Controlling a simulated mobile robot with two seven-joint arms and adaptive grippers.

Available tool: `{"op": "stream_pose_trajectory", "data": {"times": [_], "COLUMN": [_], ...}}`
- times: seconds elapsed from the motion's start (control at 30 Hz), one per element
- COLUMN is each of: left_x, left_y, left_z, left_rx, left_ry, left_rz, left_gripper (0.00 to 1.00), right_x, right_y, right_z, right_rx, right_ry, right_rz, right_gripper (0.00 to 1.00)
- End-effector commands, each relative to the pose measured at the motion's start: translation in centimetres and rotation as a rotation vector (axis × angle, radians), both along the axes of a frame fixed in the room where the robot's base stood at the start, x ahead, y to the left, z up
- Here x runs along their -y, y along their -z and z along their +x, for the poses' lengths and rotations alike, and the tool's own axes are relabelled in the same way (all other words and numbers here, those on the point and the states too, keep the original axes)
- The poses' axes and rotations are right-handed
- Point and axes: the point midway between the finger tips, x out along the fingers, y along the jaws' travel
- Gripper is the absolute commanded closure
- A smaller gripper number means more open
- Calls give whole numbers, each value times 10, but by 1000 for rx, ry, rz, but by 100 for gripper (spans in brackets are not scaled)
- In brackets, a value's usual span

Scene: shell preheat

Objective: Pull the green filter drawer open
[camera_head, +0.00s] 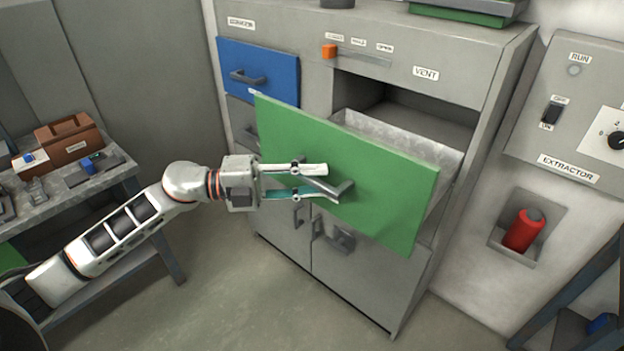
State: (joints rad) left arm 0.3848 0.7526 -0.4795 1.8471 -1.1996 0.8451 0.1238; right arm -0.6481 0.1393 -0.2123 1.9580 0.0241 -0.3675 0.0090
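The green filter drawer (390,185) stands pulled out of the cabinet, with its grey metal box (400,140) showing behind the green front. Its grey bar handle (343,187) is on the front face. My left gripper (331,184) comes in from the left at the handle. Its two fingers are spread apart, one above and one below the handle bar, with a visible gap between them. The lower fingertip overlaps the near end of the bar; I cannot tell whether it touches. My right gripper is not in view.
A closed blue drawer (258,72) sits left of the opening. Grey cabinet doors (360,285) are below. An extractor panel (572,110) and a red cylinder (524,230) are on the right. A workbench (60,208) stands left. The floor in front is clear.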

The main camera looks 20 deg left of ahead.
Motion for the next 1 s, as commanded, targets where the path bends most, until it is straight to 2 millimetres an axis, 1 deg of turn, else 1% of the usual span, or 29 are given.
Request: {"op": "stream_pose_trajectory", "data": {"times": [0.2,0.33,0.47,0.7,0.83,1.0], "left_x": [-2,-12,-34,-81,-99,-112], "left_y": [0,1,2,2,1,0], "left_z": [0,-4,-11,-27,-33,-37], "left_rx": [0,-3,-3,-4,-2,1], "left_ry": [-1,-2,-3,-3,-2,-1], "left_rz": [0,1,3,3,3,1], "left_gripper": [72,72,72,72,72,72], "right_x": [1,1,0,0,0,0], "right_y": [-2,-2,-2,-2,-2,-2], "right_z": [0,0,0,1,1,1], "right_rx": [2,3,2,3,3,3], "right_ry": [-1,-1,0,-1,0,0], "right_rz": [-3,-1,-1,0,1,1], "right_gripper": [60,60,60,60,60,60]}}
